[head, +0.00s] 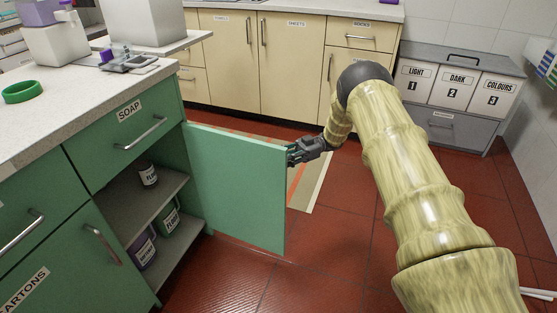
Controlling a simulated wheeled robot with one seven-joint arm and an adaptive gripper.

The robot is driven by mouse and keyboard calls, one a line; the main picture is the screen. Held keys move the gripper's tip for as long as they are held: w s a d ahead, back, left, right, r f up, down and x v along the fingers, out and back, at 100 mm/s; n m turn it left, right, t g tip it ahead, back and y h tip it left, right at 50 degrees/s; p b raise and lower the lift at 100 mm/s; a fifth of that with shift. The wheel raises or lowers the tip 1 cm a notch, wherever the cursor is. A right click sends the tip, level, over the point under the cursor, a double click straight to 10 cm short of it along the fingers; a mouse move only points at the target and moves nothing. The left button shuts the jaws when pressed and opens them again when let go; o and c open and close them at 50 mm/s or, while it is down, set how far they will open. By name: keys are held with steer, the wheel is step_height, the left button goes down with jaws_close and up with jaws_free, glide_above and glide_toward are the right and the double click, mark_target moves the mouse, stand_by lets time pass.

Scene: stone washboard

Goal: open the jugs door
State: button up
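A green door (238,188) on the green cabinet stands swung wide open, out over the floor. Its front face and any label or handle on it are turned away from view. The open compartment shows a grey shelf (150,205) with a small dark labelled container (148,176) on it. A purple labelled jug (142,250) and a green labelled jug (170,218) stand below. My gripper (291,155) is at the door's free edge, near its top. Its fingertips are partly hidden behind the door, so contact and finger opening are unclear.
A drawer labelled SOAP (130,125) is shut above the compartment. A CARTONS door (60,270) is shut at left. Red tiled floor (310,255) is clear around the door.

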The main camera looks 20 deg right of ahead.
steer(key=w+d, duration=0.2)
steer(key=d, duration=0.8)
steer(key=shift+d, duration=0.25)
